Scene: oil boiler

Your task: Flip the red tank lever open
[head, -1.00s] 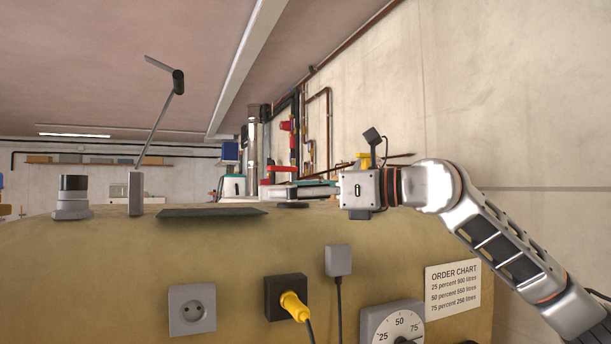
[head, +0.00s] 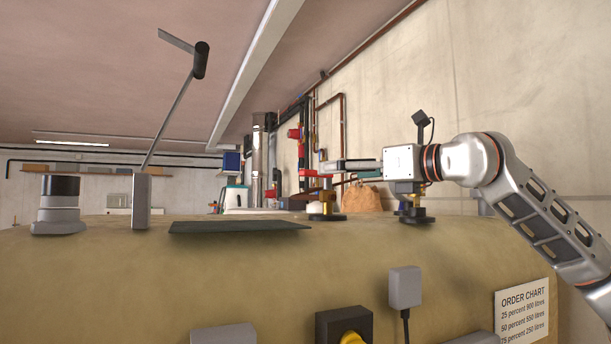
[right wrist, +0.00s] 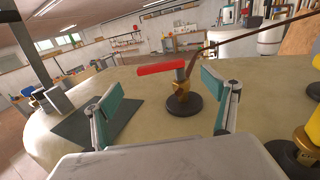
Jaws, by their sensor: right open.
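The red lever (right wrist: 162,68) sits on a brass valve (right wrist: 181,95) with a dark round base on top of the tan tank. In the right wrist view it points left, roughly level. In the head view the lever (head: 314,174) and its brass valve (head: 326,203) are beside my right fingertips. My right gripper (head: 330,166) is open and empty. In the right wrist view the valve and lever appear between and beyond the teal-padded fingers (right wrist: 162,92), with no contact visible. My left gripper is out of view.
Another brass fitting with a dark base (head: 414,212) stands on the tank under my right wrist. A dark flat plate (head: 240,227), grey post (head: 141,200) and grey cylinder (head: 60,203) stand left on the tank top (head: 250,265).

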